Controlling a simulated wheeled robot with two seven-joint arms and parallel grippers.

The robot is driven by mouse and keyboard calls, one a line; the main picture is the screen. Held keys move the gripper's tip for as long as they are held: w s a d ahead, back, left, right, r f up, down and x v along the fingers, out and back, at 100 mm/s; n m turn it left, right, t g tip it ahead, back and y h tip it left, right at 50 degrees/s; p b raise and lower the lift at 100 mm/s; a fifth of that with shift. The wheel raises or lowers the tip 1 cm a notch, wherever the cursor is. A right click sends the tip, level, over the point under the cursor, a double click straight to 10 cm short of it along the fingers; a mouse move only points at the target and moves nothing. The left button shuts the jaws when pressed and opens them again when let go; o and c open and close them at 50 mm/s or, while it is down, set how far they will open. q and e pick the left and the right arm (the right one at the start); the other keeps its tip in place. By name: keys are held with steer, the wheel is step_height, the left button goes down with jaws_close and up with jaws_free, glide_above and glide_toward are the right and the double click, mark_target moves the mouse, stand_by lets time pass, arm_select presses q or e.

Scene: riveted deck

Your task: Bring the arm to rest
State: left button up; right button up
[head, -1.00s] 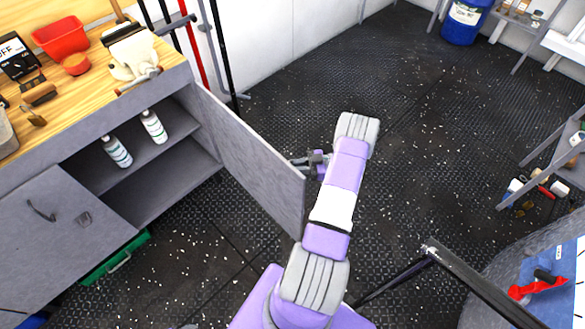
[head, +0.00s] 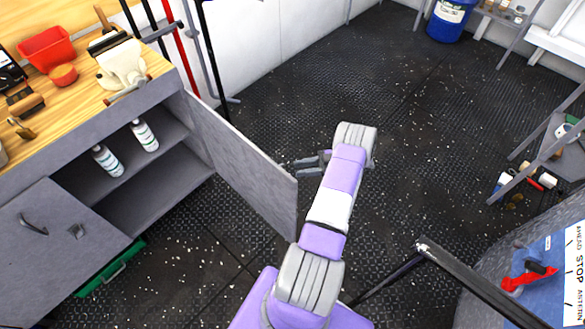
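My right arm (head: 335,205) reaches out over the floor, bent at its far end. My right gripper (head: 297,167) points left from behind the forearm, near the free edge of an open grey cabinet door (head: 250,165). Its two fingers look apart, with nothing seen between them. The forearm hides part of the gripper's base. My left gripper is out of view.
The grey cabinet (head: 60,240) stands at left, with two white bottles (head: 108,160) on its shelf and a wooden worktop (head: 75,90). A shelf rack (head: 550,150) and a curved panel (head: 540,260) are at right. The black floor (head: 430,120) beyond is clear.

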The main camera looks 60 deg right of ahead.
steer(key=shift+s+d, duration=0.25)
steer(key=shift+s, duration=0.1)
steer(key=shift+r, duration=0.1)
stand_by(0.3)
